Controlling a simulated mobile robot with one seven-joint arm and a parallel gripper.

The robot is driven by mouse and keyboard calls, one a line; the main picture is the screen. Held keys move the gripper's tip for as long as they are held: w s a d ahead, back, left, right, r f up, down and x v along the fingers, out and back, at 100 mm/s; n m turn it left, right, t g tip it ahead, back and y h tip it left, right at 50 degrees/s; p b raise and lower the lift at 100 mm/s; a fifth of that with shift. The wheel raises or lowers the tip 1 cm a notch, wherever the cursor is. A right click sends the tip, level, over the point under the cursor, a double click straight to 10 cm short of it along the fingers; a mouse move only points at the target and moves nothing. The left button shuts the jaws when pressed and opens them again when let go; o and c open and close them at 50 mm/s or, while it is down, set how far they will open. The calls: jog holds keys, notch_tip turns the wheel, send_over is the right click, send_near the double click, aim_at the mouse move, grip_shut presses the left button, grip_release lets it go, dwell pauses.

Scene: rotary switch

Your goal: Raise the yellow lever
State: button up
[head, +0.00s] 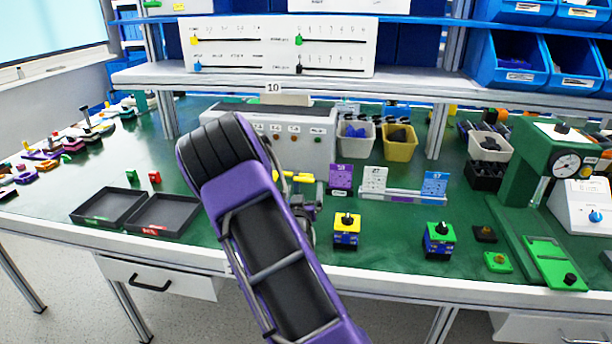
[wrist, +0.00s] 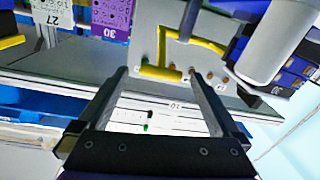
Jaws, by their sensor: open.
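The yellow lever (head: 298,178) is on the front of a grey box (head: 305,140) at the back of the green bench, partly hidden behind my purple arm. In the wrist view, which looks upside down, the yellow lever (wrist: 158,73) shows as a yellow bar with a handle on the grey panel. My gripper (wrist: 157,76) is open, its two fingers spread apart with nothing held. The lever's handle appears between the fingertips in that picture. I cannot tell the exact gap. In the head view my arm mostly hides the gripper.
A yellow rotary-switch cube (head: 346,232) and a green one (head: 438,241) stand near the front edge. Number cards (head: 374,180) stand right of the grey box. Black trays (head: 110,206) lie left of my arm. A shelf (head: 420,84) spans above the bench.

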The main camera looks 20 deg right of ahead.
jog(key=x, duration=0.8)
jog(key=shift+w+d+f, duration=0.1)
jog(key=shift+w+d, duration=0.1)
jog(key=shift+w, duration=0.15)
grip_shut()
